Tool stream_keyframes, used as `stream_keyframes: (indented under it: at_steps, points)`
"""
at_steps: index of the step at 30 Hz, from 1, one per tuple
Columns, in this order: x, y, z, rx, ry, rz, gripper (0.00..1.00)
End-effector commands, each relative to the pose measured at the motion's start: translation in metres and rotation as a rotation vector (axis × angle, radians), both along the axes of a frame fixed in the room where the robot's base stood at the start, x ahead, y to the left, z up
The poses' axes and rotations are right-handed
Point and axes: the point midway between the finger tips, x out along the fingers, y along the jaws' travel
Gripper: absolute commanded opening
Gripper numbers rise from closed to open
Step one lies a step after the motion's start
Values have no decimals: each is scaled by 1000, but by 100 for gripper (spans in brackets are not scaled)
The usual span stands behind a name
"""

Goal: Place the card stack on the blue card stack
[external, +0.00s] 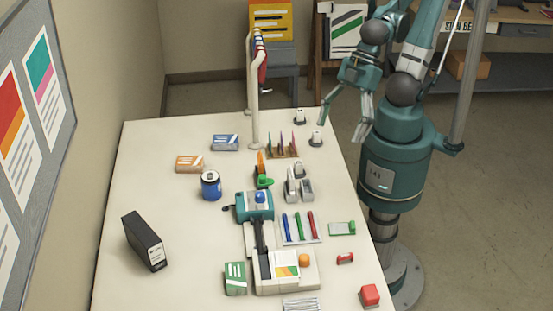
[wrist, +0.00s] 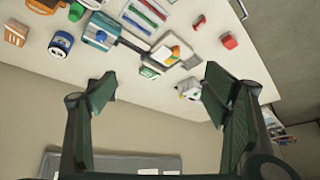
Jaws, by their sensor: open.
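The blue card stack (external: 225,142) lies flat with white marks near the back left of the white table. An orange card stack (external: 190,163) lies just in front and left of it, and shows at the left of the wrist view (wrist: 15,34). A green card stack (external: 235,278) is near the front, left of the laminator; it appears in the wrist view (wrist: 150,72). I cannot tell which stack is the one to place. My gripper (external: 348,124) is open and empty, raised beyond the table's right edge, apart from all stacks. Its spread fingers (wrist: 160,80) frame the lower wrist view.
A teal machine (external: 254,206) and the white laminator (external: 286,272) fill the middle. A blue can (external: 210,186) stands left, a black box (external: 145,241) farther forward. A white rail (external: 253,95) rises behind. Pens (external: 299,227) and a red cube (external: 370,295) are right. The left table is mostly clear.

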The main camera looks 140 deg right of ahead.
Motion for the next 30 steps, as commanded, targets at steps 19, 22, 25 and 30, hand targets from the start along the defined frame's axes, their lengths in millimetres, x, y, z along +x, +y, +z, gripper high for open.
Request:
stream_keyframes:
  at_steps: [19, 22, 25, 30]
  points:
    - [-40, 4, -17, -40, -62, 68, 75]
    - [-40, 4, -17, -40, -62, 68, 75]
    - [-40, 4, -17, -39, -62, 67, 78]
    - [-40, 4, -17, -39, -62, 67, 78]
